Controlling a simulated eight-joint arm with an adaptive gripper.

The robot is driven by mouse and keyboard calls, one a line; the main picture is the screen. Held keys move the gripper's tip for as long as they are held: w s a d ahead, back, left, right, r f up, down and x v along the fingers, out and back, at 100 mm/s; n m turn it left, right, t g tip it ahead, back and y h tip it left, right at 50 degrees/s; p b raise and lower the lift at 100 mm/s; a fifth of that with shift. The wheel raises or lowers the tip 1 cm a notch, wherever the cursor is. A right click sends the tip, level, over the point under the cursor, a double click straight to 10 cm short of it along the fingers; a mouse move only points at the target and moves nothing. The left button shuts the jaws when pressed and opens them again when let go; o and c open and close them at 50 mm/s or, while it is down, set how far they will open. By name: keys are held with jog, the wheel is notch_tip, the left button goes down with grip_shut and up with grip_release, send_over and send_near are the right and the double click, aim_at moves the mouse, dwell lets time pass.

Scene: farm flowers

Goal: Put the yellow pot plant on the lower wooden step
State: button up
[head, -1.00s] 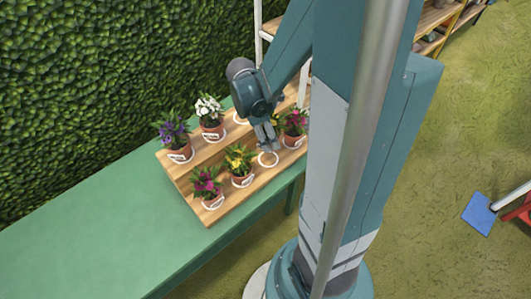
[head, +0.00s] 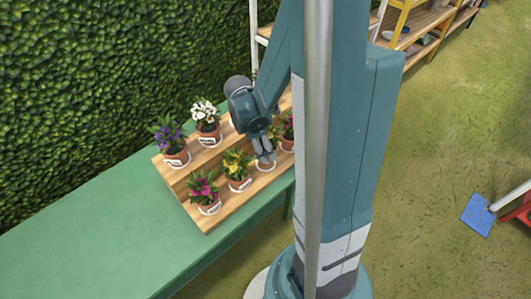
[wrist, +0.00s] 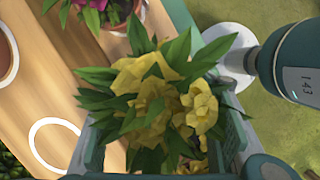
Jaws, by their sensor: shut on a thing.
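A yellow pot plant (wrist: 165,95) fills the middle of the wrist view, between the two fingers of my gripper (wrist: 163,148). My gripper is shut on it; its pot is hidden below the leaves. In the head view my gripper (head: 265,157) is over the lower wooden step (head: 225,213), at a white ring right of another yellow-flowered pot (head: 237,168). Only a small yellow-green patch shows behind the fingers there. I cannot tell whether the held pot touches the step.
A magenta pot (head: 205,192) stands at the lower step's left end, and another (head: 288,130) right of my gripper. Purple (head: 172,140) and white (head: 206,122) pots stand on the upper step. An empty ring (wrist: 58,146) shows there in the wrist view. The green table (head: 110,230) is clear at left.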

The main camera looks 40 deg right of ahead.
jog(key=shift+f+b, duration=0.35)
jog(key=shift+f, duration=1.4)
jog(key=shift+f, duration=0.15)
jog(key=o, duration=0.9)
jog(key=shift+c, duration=0.2)
jog(key=shift+p+v, duration=1.15)
jog(key=shift+v, duration=5)
